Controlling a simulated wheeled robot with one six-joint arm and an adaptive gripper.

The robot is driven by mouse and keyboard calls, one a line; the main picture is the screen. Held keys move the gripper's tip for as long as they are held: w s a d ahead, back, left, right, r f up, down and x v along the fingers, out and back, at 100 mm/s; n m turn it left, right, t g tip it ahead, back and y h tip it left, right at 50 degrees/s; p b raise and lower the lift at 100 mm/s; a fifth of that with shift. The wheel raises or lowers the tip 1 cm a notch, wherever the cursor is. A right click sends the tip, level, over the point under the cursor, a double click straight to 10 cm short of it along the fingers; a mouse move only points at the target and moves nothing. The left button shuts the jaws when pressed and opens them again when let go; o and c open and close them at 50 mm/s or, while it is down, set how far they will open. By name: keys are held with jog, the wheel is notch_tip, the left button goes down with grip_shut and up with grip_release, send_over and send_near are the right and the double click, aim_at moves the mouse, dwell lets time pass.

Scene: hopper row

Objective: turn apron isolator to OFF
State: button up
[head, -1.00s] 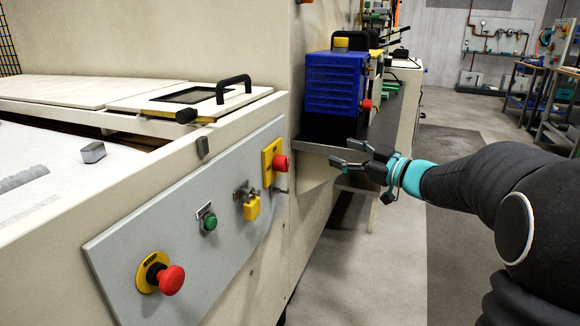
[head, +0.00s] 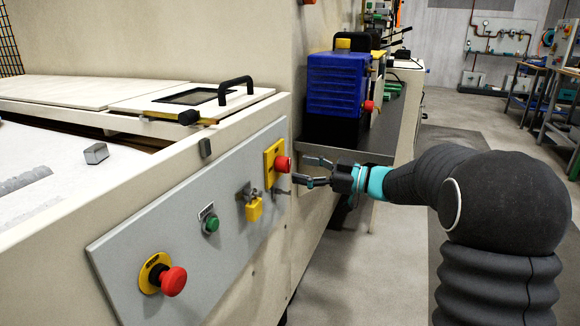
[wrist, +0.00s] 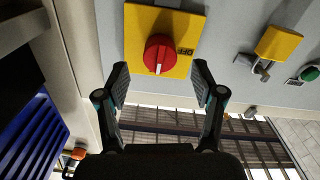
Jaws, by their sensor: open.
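The apron isolator is a red rotary knob (wrist: 158,53) on a yellow plate (wrist: 137,30), fixed to a grey panel. In the head view the knob (head: 282,164) is at the panel's far upper end. In the wrist view its white mark points down the picture, while the OFF label (wrist: 185,51) is to its right. My gripper (head: 308,171) is just right of the knob in the head view. In the wrist view my gripper (wrist: 162,80) is open and empty, its fingers spread either side of and below the knob, apparently not touching it.
A yellow padlock (head: 253,209) hangs on a hasp close to the isolator. A green button (head: 211,224) and a red mushroom button (head: 172,281) are further along the panel. A blue box (head: 335,85) stands on a grey shelf (head: 385,140) behind my gripper.

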aim_at(289, 166)
jog(key=shift+x, duration=2.1)
jog(key=c, duration=1.1)
jog(key=shift+c, duration=0.2)
